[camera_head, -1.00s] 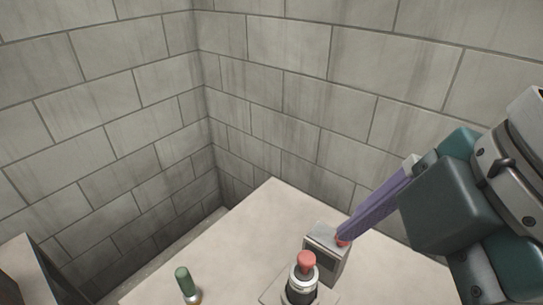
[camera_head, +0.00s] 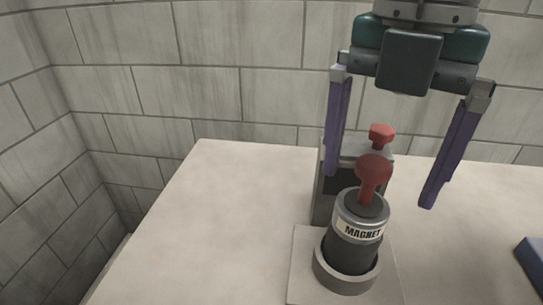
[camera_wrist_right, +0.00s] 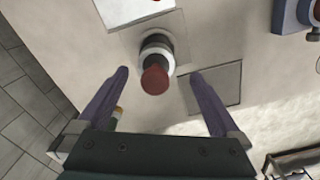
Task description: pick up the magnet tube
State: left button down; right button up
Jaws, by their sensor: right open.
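The magnet tube (camera_head: 352,240) is a dark cylinder with a white band reading "MAGNET" and a red knob on top. It stands in a round grey holder on a square base plate (camera_head: 305,260) on the table. My right gripper (camera_head: 380,190) is open, its two purple fingers spread wide, above and behind the tube and apart from it. In the right wrist view the tube's red knob (camera_wrist_right: 155,80) lies between and beyond the open fingers (camera_wrist_right: 158,75). My left gripper is not in view.
A grey box (camera_head: 327,200) with a red knob (camera_head: 381,135) stands just behind the tube, close to my right fingers. A blue object (camera_head: 533,262) is at the right edge. The pale table (camera_head: 210,220) is clear left of the tube.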

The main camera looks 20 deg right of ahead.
aim_at(364, 200)
jog(key=shift+f, duration=0.95)
jog(key=f, duration=0.2)
jog(key=f+b, duration=0.1)
jog(key=f, duration=0.2)
jog(key=shift+w+a+b, duration=0.15)
jog(key=shift+w+b, duration=0.05)
jog(key=shift+b, duration=0.1)
jog(key=shift+c, duration=0.5)
jog(key=shift+r, duration=0.1)
jog(key=c, duration=0.7)
grip_shut()
